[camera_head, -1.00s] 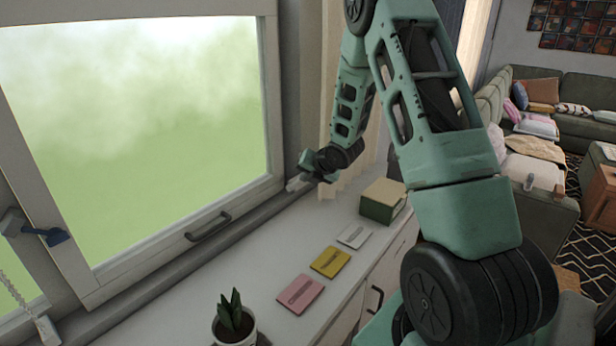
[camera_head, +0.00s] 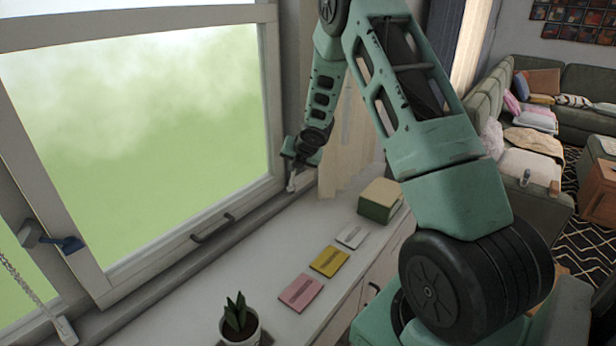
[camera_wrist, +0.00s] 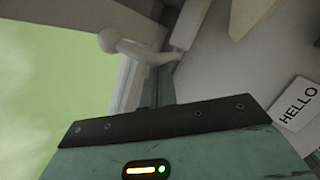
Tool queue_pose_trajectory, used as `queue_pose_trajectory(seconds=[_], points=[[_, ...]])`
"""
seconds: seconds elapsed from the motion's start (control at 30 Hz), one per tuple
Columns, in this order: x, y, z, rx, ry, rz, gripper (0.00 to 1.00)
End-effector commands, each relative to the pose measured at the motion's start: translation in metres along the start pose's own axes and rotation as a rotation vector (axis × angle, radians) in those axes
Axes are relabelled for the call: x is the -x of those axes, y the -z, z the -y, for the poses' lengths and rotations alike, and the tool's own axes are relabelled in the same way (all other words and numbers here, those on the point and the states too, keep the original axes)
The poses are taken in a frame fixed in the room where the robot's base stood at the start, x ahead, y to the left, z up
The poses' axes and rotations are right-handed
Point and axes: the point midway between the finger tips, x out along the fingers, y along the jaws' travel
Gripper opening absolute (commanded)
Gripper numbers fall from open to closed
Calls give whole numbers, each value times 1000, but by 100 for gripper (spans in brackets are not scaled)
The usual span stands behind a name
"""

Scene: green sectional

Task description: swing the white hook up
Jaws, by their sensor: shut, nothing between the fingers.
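The white hook (camera_head: 292,182) shows as a small pale piece at the lower right corner of the window frame, just below my gripper (camera_head: 299,158). In the wrist view the hook (camera_wrist: 140,49) is a pale bar with a rounded knob at its left end, above my gripper's dark front edge. My gripper is shut and empty, close to the hook. Whether they touch cannot be told. The fingertips are small and partly hidden in the head view.
A beige curtain (camera_head: 346,145) hangs right of my gripper. On the white sill stand a green and cream box (camera_head: 380,201), white, yellow and pink cards (camera_head: 301,293), and a potted plant (camera_head: 239,325). The window has a dark handle (camera_head: 212,229) and a blue lever (camera_head: 70,244) farther left.

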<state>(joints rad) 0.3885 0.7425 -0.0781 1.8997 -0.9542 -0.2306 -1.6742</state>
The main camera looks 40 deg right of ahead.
Motion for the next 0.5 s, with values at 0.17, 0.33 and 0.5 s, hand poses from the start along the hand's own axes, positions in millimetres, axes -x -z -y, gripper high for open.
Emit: queue_pose_trajectory(seconds=[0.17, 0.33, 0.5], points=[[-4, -8, -12, 0, 0, 1, 0], [-8, -11, -19, 0, 0, 0, 0], [-11, -13, -23, 0, -2, 1, 0]])
